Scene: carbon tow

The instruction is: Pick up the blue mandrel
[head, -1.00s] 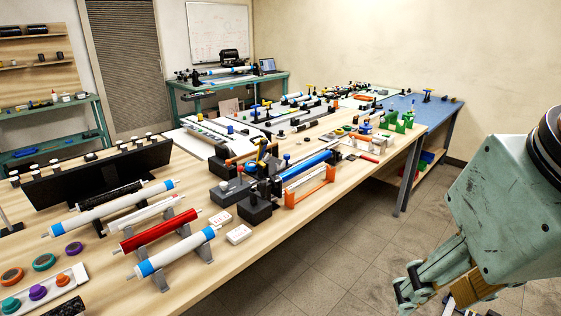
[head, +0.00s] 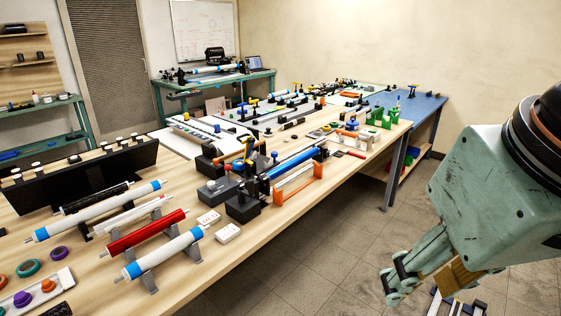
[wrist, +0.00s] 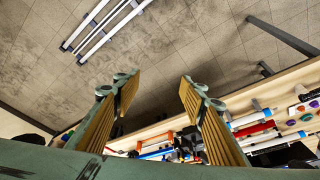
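The blue mandrel (head: 292,163) lies lengthwise on the long wooden table, between black blocks at its near end and an orange stand beside it. It also shows, small, at the bottom of the wrist view (wrist: 154,154). My gripper (head: 402,280) hangs at the lower right in the head view, out over the floor beside the table and well apart from the mandrel. In the wrist view my gripper (wrist: 157,86) is open, with nothing between its tan-padded fingers.
A red mandrel (head: 147,233) and white rollers with blue bands (head: 163,252) lie on supports at the near left. An orange stand (head: 298,189) stands at the table's front edge. Black blocks (head: 243,205) sit close by.

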